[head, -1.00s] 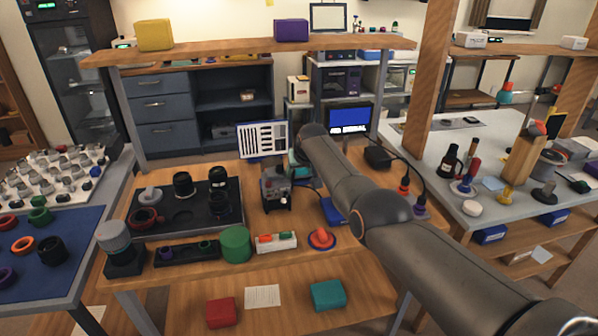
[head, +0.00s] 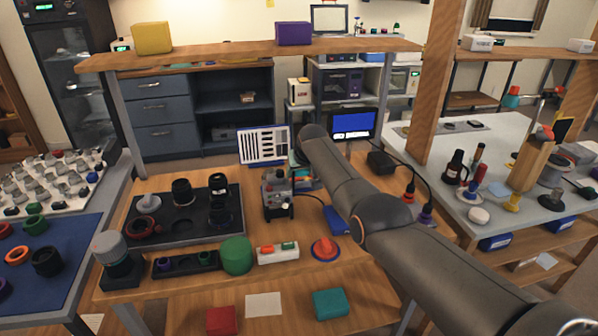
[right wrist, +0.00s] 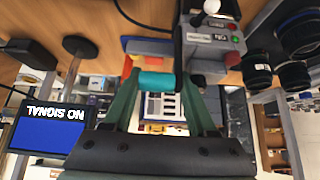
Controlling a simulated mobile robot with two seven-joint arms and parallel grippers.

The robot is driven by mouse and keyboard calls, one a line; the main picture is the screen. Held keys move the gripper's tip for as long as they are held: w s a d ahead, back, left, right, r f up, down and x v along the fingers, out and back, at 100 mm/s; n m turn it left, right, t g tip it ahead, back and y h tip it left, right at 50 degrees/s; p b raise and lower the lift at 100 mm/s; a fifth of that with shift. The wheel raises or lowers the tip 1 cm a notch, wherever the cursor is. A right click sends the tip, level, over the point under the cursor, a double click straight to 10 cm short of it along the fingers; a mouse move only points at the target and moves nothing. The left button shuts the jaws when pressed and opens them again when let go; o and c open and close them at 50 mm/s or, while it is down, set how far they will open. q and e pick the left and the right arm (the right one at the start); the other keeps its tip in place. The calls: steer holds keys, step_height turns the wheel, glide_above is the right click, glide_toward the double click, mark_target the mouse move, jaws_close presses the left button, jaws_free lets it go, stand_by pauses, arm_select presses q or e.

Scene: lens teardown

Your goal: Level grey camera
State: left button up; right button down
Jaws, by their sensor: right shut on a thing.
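A small grey boxy device with knobs (head: 277,196), which I take to be the grey camera, stands on the wooden bench. In the right wrist view its side shows close up (right wrist: 212,42), with a red and a green button. My right gripper (right wrist: 163,82) has its dark green fingers on either side of a teal cylinder (right wrist: 156,82) beside the device and is shut on it. Whether the cylinder belongs to the device I cannot tell. In the head view my right arm partly hides the gripper. The camera's tilt is hard to judge. My left gripper is out of view.
A monitor (head: 353,124) stands behind; the wrist view shows "NO SIGNAL" on it (right wrist: 47,133). A chart (head: 263,146) stands behind the device. A dark tray (head: 170,228) with lens parts lies left.

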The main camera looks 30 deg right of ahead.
steer(key=shift+d+r, duration=0.15)
steer(key=shift+d, duration=0.3)
steer(key=shift+c, duration=2)
jaws_free()
steer(key=shift+o, duration=0.2)
steer(key=shift+a+f, duration=0.1)
steer(key=shift+f, duration=0.1)
steer(key=shift+r, duration=0.1)
steer(key=shift+p+v, duration=0.75)
steer(key=shift+p, duration=0.25)
steer(key=shift+s+a+r+p, duration=0.2)
steer(key=shift+s+r+p, duration=0.15)
steer(key=shift+r+p, duration=0.2)
steer(key=v, duration=0.9)
steer(key=shift+s+r, duration=0.15)
steer(key=shift+s, duration=0.05)
